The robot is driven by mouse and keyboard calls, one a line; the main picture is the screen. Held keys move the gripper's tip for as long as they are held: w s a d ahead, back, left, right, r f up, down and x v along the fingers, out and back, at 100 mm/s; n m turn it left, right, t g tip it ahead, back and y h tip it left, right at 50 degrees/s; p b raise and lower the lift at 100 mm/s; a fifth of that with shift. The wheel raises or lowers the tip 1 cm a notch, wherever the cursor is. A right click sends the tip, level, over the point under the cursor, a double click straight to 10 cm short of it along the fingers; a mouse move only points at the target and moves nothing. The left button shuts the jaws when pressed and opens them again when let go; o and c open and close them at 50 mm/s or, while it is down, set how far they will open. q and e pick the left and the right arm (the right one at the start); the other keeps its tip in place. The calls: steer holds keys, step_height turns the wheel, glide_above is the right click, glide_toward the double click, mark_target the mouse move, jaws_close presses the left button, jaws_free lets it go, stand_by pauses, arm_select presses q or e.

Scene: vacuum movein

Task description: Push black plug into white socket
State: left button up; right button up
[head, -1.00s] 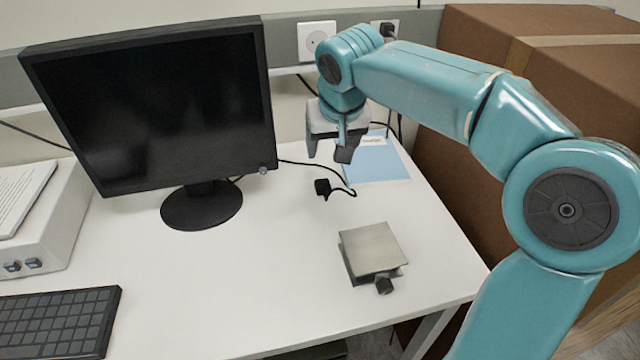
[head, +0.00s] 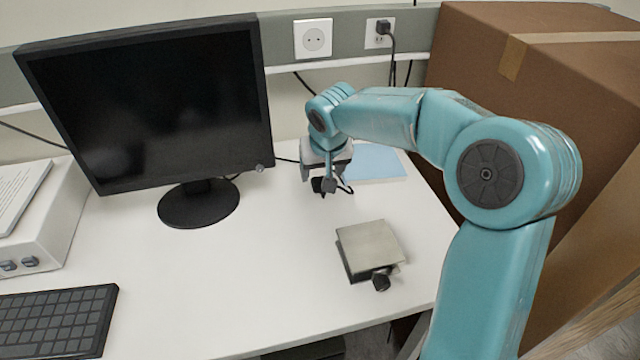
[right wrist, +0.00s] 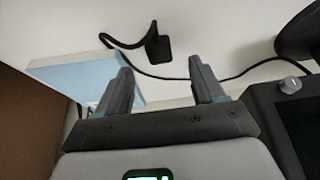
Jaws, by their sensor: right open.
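The black plug (head: 318,184) lies on the white desk with its black cord. In the head view my right gripper (head: 325,186) is above it and partly hides it. In the right wrist view the plug (right wrist: 158,48) shows beyond the fingertips, between their lines and apart from them. My right gripper (right wrist: 158,80) is open and empty. The white socket (head: 313,39) is on the grey wall strip behind the desk, right of the monitor, with nothing in it. My left gripper is not in view.
A monitor (head: 150,110) stands left of my right gripper. A light blue booklet (head: 376,163) lies behind it. A small metal stand (head: 369,247) is nearer the front. A cardboard box (head: 530,85) fills the right side. Another socket (head: 380,33) holds a dark plug.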

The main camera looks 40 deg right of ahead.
mark_target(320, 181)
steer(key=shift+w+f, duration=0.1)
steer(key=shift+f, duration=0.05)
steer(key=shift+d+f, duration=0.1)
steer(key=shift+f, duration=0.25)
steer(key=x, duration=0.4)
steer(key=shift+w+d+f+p, duration=0.1)
steer(key=shift+w+d+p, duration=0.05)
steer(key=shift+p, duration=0.25)
steer(key=c, duration=1.1)
step_height(320, 181, up, 20)
steer(key=shift+r+p, duration=0.1)
steer(key=shift+p, duration=0.8)
